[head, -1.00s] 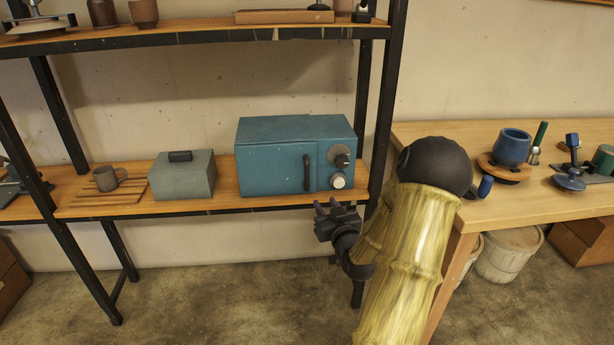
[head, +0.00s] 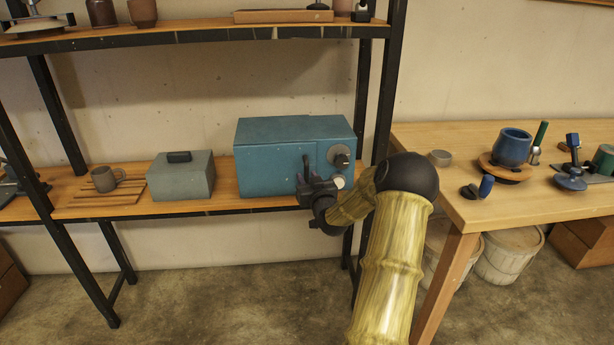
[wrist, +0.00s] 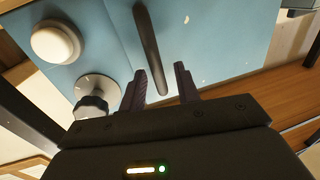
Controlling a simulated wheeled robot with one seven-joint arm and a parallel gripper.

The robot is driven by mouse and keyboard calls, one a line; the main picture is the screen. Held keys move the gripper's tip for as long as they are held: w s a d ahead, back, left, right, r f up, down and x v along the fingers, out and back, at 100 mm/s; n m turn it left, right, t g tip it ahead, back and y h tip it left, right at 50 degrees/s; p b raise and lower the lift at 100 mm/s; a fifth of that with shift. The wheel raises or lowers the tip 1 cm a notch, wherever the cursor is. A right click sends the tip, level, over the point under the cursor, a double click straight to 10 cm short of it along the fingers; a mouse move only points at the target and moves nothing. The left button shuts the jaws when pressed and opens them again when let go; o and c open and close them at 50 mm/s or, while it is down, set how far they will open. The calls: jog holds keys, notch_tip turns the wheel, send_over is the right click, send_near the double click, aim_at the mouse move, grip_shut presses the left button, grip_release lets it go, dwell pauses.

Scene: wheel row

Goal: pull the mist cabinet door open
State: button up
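The mist cabinet (head: 270,160) is a blue box on the middle shelf, its door shut. Its dark upright handle (head: 306,166) shows above my gripper in the head view. My gripper (head: 311,186) is in front of the cabinet's lower right front. In the wrist view the handle (wrist: 151,45) runs down toward the space between the two open fingers of my gripper (wrist: 160,85). The handle's lower end lies between or just beyond the fingertips; I cannot tell contact. The dark knob (wrist: 95,92) and white knob (wrist: 56,41) are beside the handle.
A grey lidded box (head: 182,178) and a mug (head: 106,178) stand left of the cabinet on the shelf (head: 225,190). A black shelf post (head: 384,100) rises just right of it. A wooden table (head: 460,205) with pottery things stands at the right.

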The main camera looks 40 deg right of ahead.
jog(key=shift+x, duration=1.4)
jog(key=shift+d, duration=0.15)
jog(key=shift+c, duration=0.4)
grip_shut()
jog(key=shift+s, duration=0.15)
